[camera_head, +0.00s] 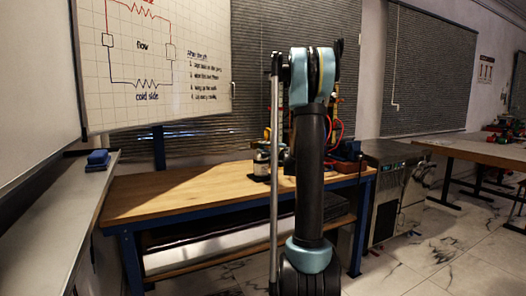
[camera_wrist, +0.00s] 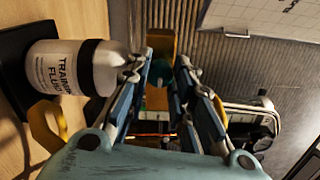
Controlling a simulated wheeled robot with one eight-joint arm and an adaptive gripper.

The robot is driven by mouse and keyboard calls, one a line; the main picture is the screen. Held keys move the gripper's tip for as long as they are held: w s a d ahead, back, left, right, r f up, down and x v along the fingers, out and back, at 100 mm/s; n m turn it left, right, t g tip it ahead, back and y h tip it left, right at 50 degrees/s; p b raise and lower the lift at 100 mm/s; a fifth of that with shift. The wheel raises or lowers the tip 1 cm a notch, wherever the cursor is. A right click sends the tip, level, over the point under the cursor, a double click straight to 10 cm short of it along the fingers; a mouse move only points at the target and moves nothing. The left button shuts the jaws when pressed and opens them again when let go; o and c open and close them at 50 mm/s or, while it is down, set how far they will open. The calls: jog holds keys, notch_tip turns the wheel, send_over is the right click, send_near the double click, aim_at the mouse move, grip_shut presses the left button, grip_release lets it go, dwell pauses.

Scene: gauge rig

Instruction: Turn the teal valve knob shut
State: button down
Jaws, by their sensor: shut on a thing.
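In the wrist view my gripper (camera_wrist: 164,68) reaches in with its two blue fingers on either side of the teal valve knob (camera_wrist: 156,96). It is shut on the knob, which shows only as a dark teal patch between the fingers. The fingers and shadow hide most of the knob, so its turn angle cannot be told. In the head view my own arm stands in front of the rig and hides the knob and gripper.
A white bottle labelled training fluid (camera_wrist: 62,68) stands close to the left finger. An orange block (camera_wrist: 161,43) lies beyond the fingertips. A round gauge (camera_wrist: 267,124) is at the right. The wooden bench (camera_head: 165,193) is bare on its left side.

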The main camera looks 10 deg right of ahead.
jog(key=shift+f, duration=0.1)
jog(key=c, duration=1.4)
grip_release()
jog(key=shift+o, duration=0.2)
jog(key=v, duration=1.1)
jog(key=shift+s+d, duration=0.15)
jog(key=shift+s, duration=0.25)
jog(key=shift+s+f, duration=0.1)
